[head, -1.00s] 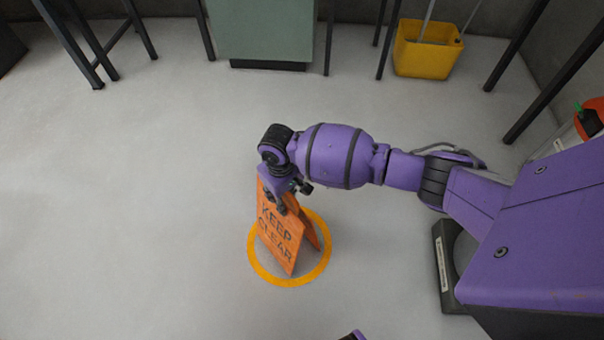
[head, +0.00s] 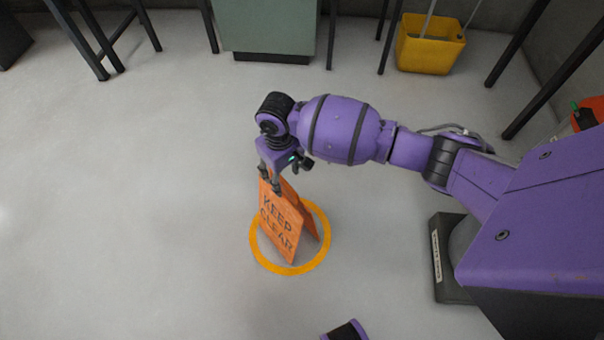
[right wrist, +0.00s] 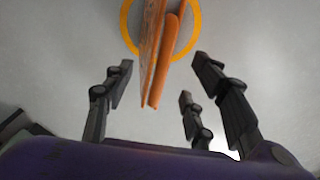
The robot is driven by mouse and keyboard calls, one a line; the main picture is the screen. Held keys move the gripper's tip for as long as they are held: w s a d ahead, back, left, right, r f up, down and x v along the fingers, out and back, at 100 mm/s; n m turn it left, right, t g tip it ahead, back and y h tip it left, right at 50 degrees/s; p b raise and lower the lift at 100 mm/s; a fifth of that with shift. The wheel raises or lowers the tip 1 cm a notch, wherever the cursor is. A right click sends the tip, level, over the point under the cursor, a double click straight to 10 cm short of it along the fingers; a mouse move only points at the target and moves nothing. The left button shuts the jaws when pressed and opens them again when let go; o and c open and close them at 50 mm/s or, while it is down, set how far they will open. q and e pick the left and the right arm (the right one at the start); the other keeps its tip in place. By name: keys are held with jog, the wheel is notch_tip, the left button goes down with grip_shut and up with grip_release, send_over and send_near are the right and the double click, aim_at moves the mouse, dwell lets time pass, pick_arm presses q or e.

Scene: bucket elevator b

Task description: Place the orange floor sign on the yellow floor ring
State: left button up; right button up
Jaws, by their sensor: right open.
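The orange floor sign (head: 283,222), lettered "KEEP CLEAR", stands upright as an A-frame inside the yellow floor ring (head: 290,270). In the right wrist view the sign (right wrist: 158,60) shows edge-on, with the ring (right wrist: 127,25) around it. My right gripper (head: 272,185) is at the sign's top edge in the head view. In the right wrist view its fingers (right wrist: 160,85) are spread apart, with a gap on each side of the sign's top. Part of the ring's far side is hidden behind the sign. My left gripper is not clearly in view.
A yellow mop bucket (head: 430,45) stands at the back right. A green cabinet (head: 268,28) and dark table legs (head: 75,40) line the back. The grey floor left of the ring is clear.

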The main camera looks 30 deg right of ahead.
jog(key=shift+r+p, duration=0.45)
jog(key=shift+r, duration=1.45)
jog(key=shift+w+a, duration=0.1)
jog(key=shift+a, duration=0.05)
